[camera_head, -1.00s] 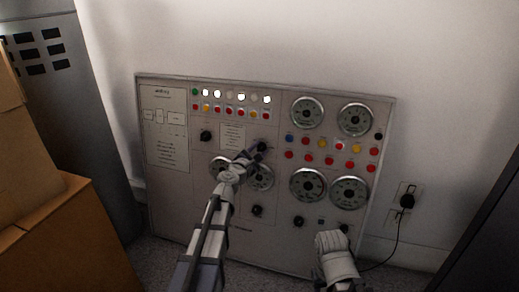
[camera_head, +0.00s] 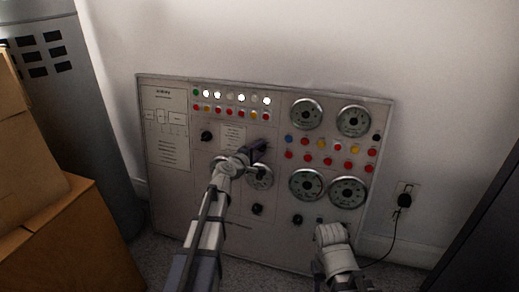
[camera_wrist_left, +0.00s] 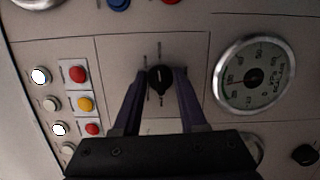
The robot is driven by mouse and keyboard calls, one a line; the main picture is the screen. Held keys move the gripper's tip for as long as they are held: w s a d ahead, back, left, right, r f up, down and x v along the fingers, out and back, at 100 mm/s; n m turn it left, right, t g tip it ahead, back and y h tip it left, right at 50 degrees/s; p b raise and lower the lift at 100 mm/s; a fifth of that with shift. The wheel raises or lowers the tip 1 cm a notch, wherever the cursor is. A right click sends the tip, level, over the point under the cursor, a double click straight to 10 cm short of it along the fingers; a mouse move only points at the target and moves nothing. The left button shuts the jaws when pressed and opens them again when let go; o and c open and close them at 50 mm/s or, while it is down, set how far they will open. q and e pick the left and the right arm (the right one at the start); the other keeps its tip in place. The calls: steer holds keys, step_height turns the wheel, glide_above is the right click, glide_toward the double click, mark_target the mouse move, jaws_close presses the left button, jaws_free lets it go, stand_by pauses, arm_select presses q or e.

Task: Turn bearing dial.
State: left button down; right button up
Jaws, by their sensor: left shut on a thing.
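A control panel (camera_head: 250,225) leans against the wall. In the left wrist view, a small black dial knob (camera_wrist_left: 160,80) sits on the panel between the two dark fingers of my left gripper (camera_wrist_left: 160,92). The gripper is shut on this knob. In the head view my left gripper (camera_head: 260,147) reaches the upper middle of the panel and hides the knob. My right gripper (camera_head: 330,234) is at the panel's lower right; its fingers are hidden by its own wrist.
A round gauge (camera_wrist_left: 253,77) is right of the knob in the wrist view. Other black knobs (camera_head: 206,136) and coloured buttons (camera_head: 325,162) are on the panel. Cardboard boxes (camera_head: 75,245) stand at left. A plugged-in cord (camera_head: 392,235) hangs at right.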

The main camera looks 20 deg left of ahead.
arm_select(q)
steer(key=shift+m, duration=0.4)
stand_by(0.3)
steer(key=shift+c, duration=2.3)
jaws_free()
steer(key=shift+s, duration=0.1)
steer(key=p+v, duration=0.1)
steer(key=v, duration=0.6)
steer(key=shift+s+p, duration=0.3)
steer(key=shift+p, duration=0.05)
steer(key=shift+r, duration=0.1)
